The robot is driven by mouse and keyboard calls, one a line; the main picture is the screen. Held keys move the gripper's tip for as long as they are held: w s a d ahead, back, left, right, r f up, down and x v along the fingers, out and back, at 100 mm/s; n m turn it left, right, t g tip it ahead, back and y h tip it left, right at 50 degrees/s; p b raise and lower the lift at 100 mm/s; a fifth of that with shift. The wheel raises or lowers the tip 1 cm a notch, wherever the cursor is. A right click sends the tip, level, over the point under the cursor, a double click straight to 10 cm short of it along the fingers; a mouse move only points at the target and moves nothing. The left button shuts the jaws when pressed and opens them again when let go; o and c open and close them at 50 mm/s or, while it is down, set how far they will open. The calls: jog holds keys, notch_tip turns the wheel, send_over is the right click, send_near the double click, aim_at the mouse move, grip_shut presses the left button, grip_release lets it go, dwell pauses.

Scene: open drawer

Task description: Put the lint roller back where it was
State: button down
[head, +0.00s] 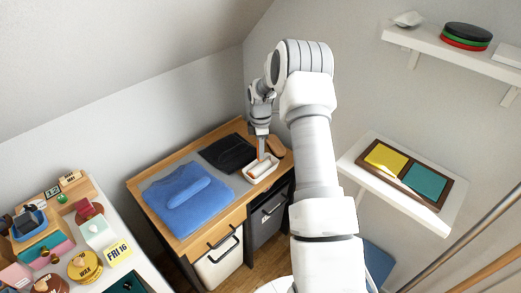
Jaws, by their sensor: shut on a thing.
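My gripper (261,152) points down over a small white tray (249,178) at the right end of the wooden table. It is shut on what looks like the lint roller (262,168), a pale roll seen at the tray. An orange-brown upright piece shows between my grey hand and the roll; I cannot tell whether it is a finger or the handle. The view is too small to tell whether the roller touches the tray floor.
A brown block-like object (276,147) is just behind the tray. A folded black cloth (228,153) and folded blue clothing (185,205) on a grey mat (153,191) lie to the left. A wall shelf (448,215) with yellow and teal panels is at right.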

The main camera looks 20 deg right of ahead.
jog(key=c, duration=0.7)
grip_release()
jog(key=shift+f, duration=0.1)
